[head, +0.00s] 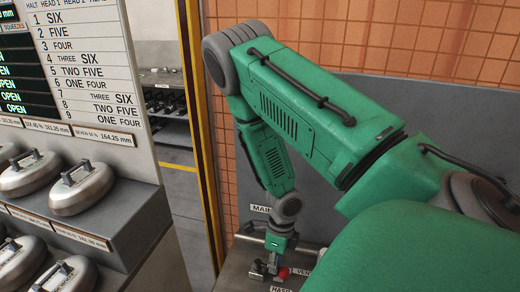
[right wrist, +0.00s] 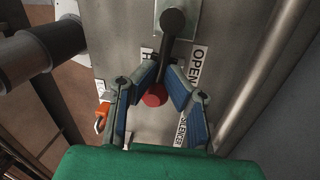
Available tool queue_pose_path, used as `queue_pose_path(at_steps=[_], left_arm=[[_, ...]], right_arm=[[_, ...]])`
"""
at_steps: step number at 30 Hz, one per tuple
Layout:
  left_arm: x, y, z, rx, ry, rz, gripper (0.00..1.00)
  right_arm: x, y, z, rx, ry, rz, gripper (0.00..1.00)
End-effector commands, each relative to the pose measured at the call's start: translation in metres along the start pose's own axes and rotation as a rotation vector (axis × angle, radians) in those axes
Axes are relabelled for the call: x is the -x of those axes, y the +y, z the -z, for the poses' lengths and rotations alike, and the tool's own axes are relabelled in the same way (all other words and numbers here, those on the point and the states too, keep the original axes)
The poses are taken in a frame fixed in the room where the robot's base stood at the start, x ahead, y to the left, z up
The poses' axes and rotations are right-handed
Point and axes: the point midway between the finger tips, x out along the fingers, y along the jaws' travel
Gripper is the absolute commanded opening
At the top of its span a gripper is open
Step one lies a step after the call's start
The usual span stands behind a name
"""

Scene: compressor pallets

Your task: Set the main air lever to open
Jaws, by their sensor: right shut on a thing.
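In the right wrist view, a lever (right wrist: 172,22) with a dark round end and a dark arm runs down the picture to a red knob (right wrist: 155,95). An OPEN label (right wrist: 196,60) is to the right of the arm. My right gripper (right wrist: 162,68) has its blue-padded fingers closed around the lever arm, above the knob in the picture. In the head view, my right gripper (head: 268,266) is low at the panel, with a red part (head: 283,272) beside it. A partly hidden label (head: 262,209) reads MAI. My left gripper is out of view.
A pipe (right wrist: 265,70) runs along the right of the lever in the right wrist view. An orange padlock-like part (right wrist: 102,118) hangs at the left. In the head view, a rack (head: 100,225) with metal weights stands at the left, beside a yellow post (head: 203,130).

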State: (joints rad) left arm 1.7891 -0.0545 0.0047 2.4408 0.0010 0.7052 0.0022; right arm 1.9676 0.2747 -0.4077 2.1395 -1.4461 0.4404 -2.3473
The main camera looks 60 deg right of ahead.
Motion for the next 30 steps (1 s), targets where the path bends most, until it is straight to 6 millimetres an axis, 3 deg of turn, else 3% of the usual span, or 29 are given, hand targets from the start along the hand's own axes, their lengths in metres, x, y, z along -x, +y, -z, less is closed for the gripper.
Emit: queue_pose_path(at_steps=[3,25,26,27,30], left_arm=[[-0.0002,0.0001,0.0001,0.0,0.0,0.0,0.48],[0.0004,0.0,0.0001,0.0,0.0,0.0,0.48],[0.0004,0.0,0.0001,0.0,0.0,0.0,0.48],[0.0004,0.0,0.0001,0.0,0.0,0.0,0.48],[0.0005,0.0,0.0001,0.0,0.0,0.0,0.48]], right_arm=[[-0.0017,-0.0018,0.0108,0.048,0.03,-0.001,0.0],[-0.0011,-0.0055,0.0135,0.117,0.045,-0.001,0.0],[-0.0011,-0.0055,0.0135,0.117,0.045,-0.001,0.2],[-0.0011,-0.0055,0.0135,0.116,0.045,-0.001,0.3],[-0.0007,-0.0056,0.0119,0.117,0.041,-0.001,0.3]])
